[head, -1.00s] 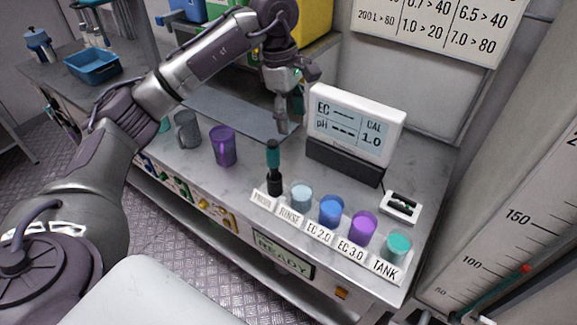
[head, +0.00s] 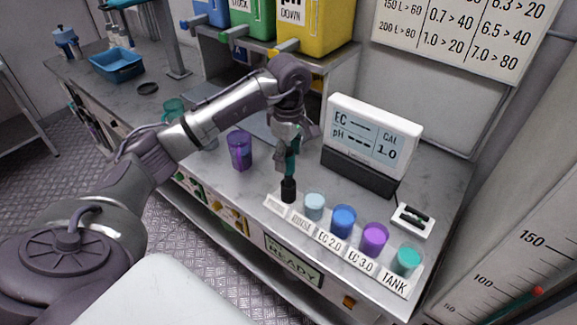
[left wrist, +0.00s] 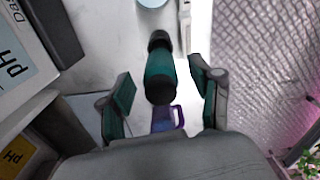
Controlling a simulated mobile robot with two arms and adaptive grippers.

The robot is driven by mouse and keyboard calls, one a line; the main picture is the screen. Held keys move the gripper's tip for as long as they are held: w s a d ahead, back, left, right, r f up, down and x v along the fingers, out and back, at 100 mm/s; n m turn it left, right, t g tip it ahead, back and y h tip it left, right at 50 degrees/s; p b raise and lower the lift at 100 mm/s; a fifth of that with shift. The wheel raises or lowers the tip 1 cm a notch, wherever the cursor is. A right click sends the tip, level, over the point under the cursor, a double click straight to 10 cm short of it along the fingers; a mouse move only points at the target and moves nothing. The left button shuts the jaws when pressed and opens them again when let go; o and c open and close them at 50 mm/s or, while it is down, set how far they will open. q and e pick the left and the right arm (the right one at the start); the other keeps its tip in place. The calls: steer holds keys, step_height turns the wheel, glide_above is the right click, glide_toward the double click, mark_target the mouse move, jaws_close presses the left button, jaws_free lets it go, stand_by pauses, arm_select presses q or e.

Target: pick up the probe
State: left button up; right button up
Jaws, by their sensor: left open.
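The probe (head: 290,168), with a teal handle and black lower part, stands upright on the counter behind the leftmost label, in what looks like a black base (head: 288,190). My left gripper (head: 289,150) is above it with its fingers pointing down around the top of the handle, which they partly hide. In the left wrist view the probe (left wrist: 160,72) lies between the two spread fingers of the left gripper (left wrist: 162,80). Gaps show on both sides, so the jaws are open and not gripping it. My right gripper is not in view.
Cups of clear (head: 314,203), blue (head: 343,220), purple (head: 373,238) and teal liquid (head: 407,261) stand in a row right of the probe. A meter display (head: 372,140) stands behind. A purple mug (head: 240,150) is to the left.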

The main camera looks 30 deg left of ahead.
mark_target(288, 175)
arm_select(q)
steer(key=shift+f, duration=1.25)
jaws_close()
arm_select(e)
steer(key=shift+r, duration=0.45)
arm_select(q)
steer(key=shift+r, duration=0.1)
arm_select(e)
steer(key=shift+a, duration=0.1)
